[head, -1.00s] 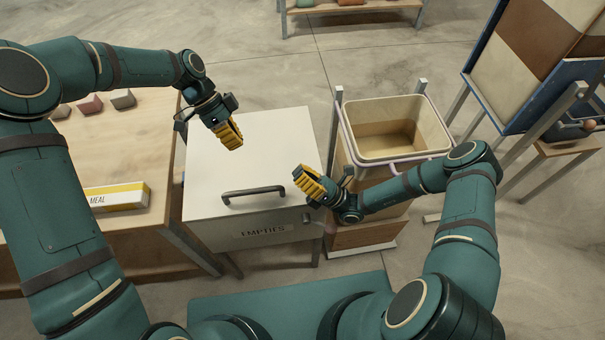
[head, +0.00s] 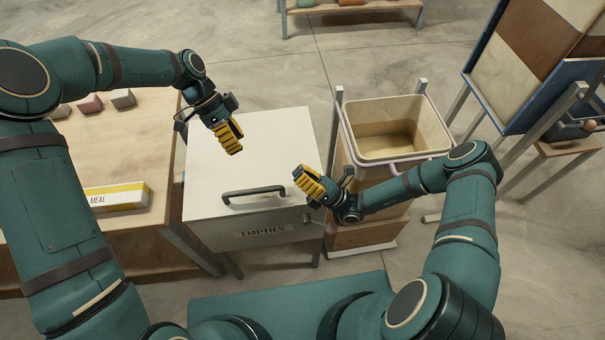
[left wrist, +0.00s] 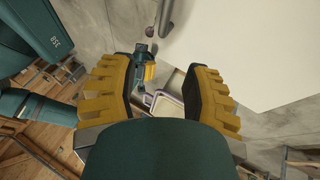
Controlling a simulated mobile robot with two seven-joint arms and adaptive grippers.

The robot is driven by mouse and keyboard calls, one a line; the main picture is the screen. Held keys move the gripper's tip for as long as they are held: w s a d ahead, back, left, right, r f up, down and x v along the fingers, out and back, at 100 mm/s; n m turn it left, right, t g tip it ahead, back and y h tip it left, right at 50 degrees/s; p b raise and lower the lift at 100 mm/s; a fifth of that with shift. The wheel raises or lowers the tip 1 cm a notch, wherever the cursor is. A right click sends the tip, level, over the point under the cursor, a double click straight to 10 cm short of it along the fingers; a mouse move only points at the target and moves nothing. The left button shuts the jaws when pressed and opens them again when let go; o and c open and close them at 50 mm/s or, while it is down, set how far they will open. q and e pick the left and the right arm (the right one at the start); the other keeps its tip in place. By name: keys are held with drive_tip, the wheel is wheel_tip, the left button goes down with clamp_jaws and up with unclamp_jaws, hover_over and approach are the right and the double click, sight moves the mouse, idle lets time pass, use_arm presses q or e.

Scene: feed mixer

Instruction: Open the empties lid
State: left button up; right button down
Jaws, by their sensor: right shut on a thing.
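The empties box has a pale, flat lid (head: 250,150) with a dark bar handle (head: 254,193) near its front edge; it looks closed. The "EMPTIES" label (head: 265,231) is on the front. A small round knob (head: 331,228) shows at the front right corner. My left gripper (head: 230,142) is above the lid, behind the handle, empty; its fingers are apart in the left wrist view (left wrist: 160,95). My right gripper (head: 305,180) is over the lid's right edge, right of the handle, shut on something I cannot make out. The handle's end also shows in the left wrist view (left wrist: 166,18).
An open cream bin (head: 395,130) stands right of the box. A wooden table (head: 110,155) at left holds a meal box (head: 118,197) and several small blocks (head: 90,105). A blue-framed panel (head: 530,65) stands at far right. The lid's middle is bare.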

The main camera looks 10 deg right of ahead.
drive_tip(key=shift+s+a, duration=0.15)
drive_tip(key=shift+a, duration=0.2)
